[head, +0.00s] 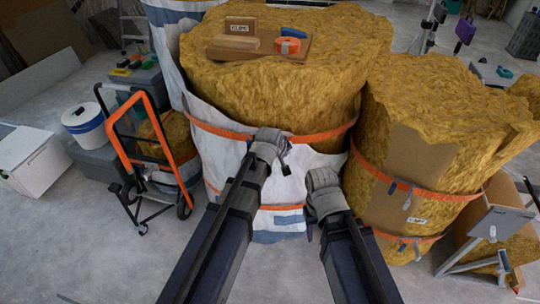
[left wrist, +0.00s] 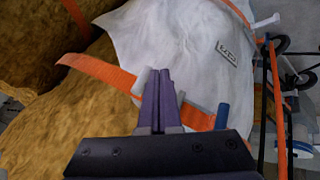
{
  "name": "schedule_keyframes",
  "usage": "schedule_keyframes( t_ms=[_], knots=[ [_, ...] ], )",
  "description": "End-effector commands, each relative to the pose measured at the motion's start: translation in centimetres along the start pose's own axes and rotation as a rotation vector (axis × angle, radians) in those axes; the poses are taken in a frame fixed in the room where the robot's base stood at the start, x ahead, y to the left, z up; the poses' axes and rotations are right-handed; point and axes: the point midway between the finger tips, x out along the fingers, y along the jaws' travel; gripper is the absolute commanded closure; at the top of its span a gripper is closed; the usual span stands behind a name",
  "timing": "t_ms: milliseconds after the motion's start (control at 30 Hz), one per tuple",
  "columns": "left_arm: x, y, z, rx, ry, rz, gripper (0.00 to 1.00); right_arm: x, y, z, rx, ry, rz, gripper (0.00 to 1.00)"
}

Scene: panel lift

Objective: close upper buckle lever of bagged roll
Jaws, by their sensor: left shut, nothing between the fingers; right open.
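The bagged roll (head: 262,85) is a large yellow roll partly wrapped in a white bag (head: 225,155), with an upper orange strap (head: 216,129) around it. The strap also crosses the left wrist view (left wrist: 95,70). There, a grey buckle part (left wrist: 140,82) lies on the strap beside my left fingers, and a blue tab (left wrist: 222,116) stands further right. My left gripper (head: 270,146) is shut and empty in front of the strap; its dark fingers (left wrist: 159,75) look close to the grey part, but contact is unclear. In the head view it hides the buckle. My right gripper (head: 318,205) is open, lower and right.
A second strapped roll (head: 440,130) stands close on the right. An orange hand truck (head: 119,145) and a white box (head: 35,160) stand at the left. Wood pieces and tape lie on a board (head: 228,53) on the bagged roll. Grey floor (head: 80,240) is clear at front left.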

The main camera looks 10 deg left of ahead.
Motion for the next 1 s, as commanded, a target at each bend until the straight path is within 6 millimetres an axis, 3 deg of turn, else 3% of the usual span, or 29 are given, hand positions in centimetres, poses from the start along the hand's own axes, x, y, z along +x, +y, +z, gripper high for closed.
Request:
schedule_keyframes(
  t_ms=[333,1000],
  knots=[
    [1.3,2.9,0.4,0.015,-0.011,0.009,1.00,0.0,0.0,0.0,0.000,0.000,0.000,0.50],
    [1.9,3.7,0.2,0.016,-0.011,0.009,1.00,0.0,0.0,0.0,0.000,0.000,0.000,0.50]
  ],
)
